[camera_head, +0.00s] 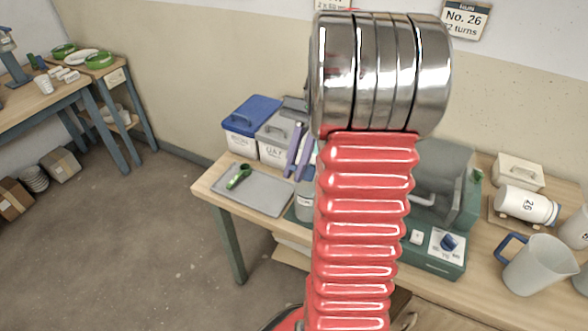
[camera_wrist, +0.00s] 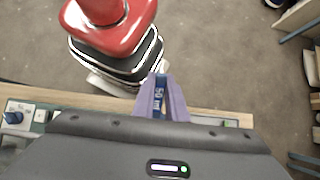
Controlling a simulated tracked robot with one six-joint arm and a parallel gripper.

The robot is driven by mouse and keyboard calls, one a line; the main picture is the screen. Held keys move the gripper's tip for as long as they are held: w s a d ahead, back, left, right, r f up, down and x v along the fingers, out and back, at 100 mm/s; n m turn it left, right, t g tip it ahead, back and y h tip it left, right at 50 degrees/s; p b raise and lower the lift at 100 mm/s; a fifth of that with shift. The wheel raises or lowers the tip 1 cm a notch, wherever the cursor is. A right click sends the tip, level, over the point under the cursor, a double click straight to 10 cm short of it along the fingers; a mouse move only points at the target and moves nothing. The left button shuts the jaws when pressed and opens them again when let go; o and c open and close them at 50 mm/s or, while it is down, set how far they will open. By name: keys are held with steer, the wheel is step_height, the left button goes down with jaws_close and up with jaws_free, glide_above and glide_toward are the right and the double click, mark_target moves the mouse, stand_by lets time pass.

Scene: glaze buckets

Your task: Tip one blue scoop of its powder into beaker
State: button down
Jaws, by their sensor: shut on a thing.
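In the wrist view my gripper's purple fingers (camera_wrist: 162,98) are shut on the blue scoop (camera_wrist: 159,100), whose handle is marked 50. The scoop's bowl and any powder in it are hidden. In the head view the purple fingers (camera_head: 298,152) show just left of my red arm, in front of the bins; the scoop cannot be made out there. A pale grey vessel (camera_head: 304,202), partly behind my arm, stands on the bench below the fingers; it may be the beaker, but its contents are not visible.
A blue-lidded bin (camera_head: 251,122) and a grey bin (camera_head: 277,135) stand at the back left. A green scoop (camera_head: 238,176) lies on a grey tray (camera_head: 268,200). A green machine (camera_head: 440,255), a blue-handled jug (camera_head: 540,265) and a lying white jar (camera_head: 524,204) are to the right.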

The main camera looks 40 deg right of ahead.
steer(key=shift+w+d+r+g+y, duration=0.15)
steer(key=shift+d+r+g+y, duration=0.05)
steer(key=shift+d+r+y, duration=0.3)
steer(key=shift+w+d+r+g+y, duration=0.15)
steer(key=shift+d+r+g+y, duration=0.1)
steer(key=shift+r+y, duration=0.25)
steer(key=shift+s+f, duration=0.1)
stand_by(2.5)
